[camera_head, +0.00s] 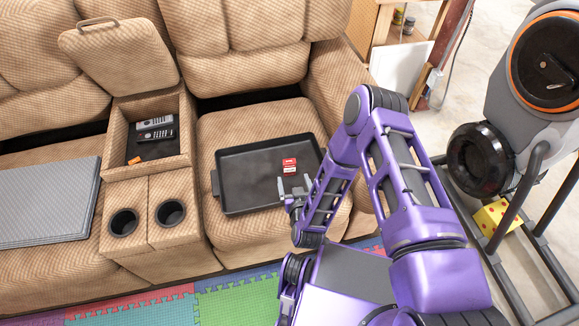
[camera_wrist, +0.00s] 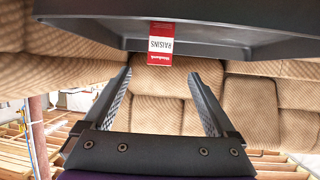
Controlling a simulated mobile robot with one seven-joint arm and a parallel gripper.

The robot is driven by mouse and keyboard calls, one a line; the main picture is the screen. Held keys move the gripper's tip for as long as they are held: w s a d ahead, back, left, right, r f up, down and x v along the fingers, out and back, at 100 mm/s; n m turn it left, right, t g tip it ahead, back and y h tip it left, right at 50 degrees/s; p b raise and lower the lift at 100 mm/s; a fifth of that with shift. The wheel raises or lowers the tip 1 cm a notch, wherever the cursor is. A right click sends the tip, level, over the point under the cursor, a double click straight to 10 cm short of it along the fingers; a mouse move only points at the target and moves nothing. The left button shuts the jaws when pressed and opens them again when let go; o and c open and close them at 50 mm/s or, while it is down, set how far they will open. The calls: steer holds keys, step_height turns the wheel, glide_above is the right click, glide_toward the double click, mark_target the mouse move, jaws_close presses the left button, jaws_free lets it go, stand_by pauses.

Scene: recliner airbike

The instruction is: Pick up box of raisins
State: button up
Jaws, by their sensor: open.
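The box of raisins (camera_head: 289,166) is a small red and white box on the black tray (camera_head: 236,198), right of the tray's middle in the head view. In the wrist view the raisin box (camera_wrist: 161,44) shows its "RAISINS" label upside down, near the tray's edge (camera_wrist: 215,50). My gripper (camera_head: 293,186) is open and empty over the tray, just on the near side of the box. In the wrist view its two fingers (camera_wrist: 160,90) are spread wide, and the box lies beyond their tips, between them in the picture. The fingers do not appear to touch it.
The tray rests on the right recliner seat (camera_head: 222,127). An open console (camera_head: 120,160) holds remotes (camera_head: 156,134), with two cup holders in front. A grey folded mat (camera_head: 45,200) lies on the left seat. The airbike (camera_head: 500,150) stands at the right.

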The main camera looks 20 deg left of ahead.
mark_target(290, 166)
steer(key=b+x, duration=0.1)
steer(key=x, duration=0.8)
steer(key=shift+f, duration=0.1)
steer(key=shift+c, duration=0.3)
steer(key=c, duration=1.4)
